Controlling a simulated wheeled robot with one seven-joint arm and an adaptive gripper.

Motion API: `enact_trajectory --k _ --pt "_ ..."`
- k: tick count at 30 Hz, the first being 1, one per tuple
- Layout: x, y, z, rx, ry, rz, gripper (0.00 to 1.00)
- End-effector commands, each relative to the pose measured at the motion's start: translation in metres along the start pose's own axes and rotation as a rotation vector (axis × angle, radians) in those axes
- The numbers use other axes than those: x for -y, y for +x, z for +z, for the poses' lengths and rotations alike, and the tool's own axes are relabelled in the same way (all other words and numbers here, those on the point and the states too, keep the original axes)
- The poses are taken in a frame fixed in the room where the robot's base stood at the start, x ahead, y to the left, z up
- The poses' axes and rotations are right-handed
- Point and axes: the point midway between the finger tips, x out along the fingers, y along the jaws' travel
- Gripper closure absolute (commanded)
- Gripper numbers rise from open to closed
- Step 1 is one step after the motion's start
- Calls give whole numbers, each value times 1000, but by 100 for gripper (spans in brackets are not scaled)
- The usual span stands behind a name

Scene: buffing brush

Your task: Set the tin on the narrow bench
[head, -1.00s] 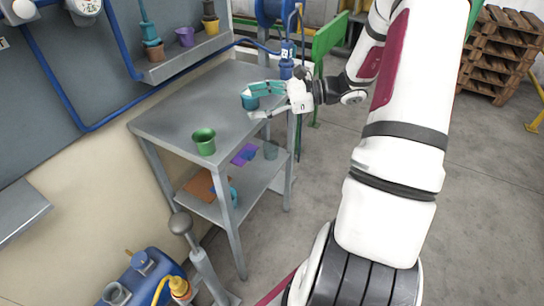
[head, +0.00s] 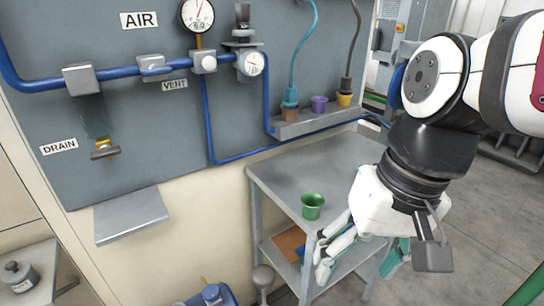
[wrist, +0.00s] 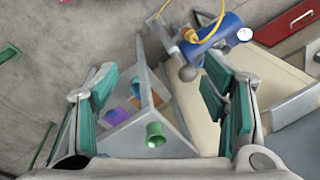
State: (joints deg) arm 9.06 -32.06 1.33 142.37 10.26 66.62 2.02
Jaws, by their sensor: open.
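The green flared cup (head: 312,206) stands upright on the grey metal table (head: 290,178); I cannot tell whether it is the tin. I cannot tell which surface is the narrow bench. My gripper (head: 360,258) is open, in front of the table's right side. In the wrist view my gripper (wrist: 160,80) has its teal-padded fingers spread, nothing held between them, and the green cup (wrist: 155,134) shows beyond them.
The lower shelf holds an orange-brown sheet (head: 290,241) and purple and blue items (wrist: 135,94). A wall ledge (head: 315,122) carries several small pots. A bare grey wall shelf (head: 132,215) juts out at left. A blue tank (wrist: 220,32) stands near the table.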

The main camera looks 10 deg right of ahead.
Motion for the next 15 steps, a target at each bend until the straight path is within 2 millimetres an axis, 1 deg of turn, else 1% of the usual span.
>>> enact_trajectory --k 1,3,6,10,15 --pt "-3 -3 8 -41 -66 27 33" --pt "-9 -5 14 -83 -138 62 33" --pt "-16 -7 20 -125 -208 96 33" --pt "-20 -8 22 -151 -249 116 33" --pt "-21 -8 23 -153 -252 119 33"
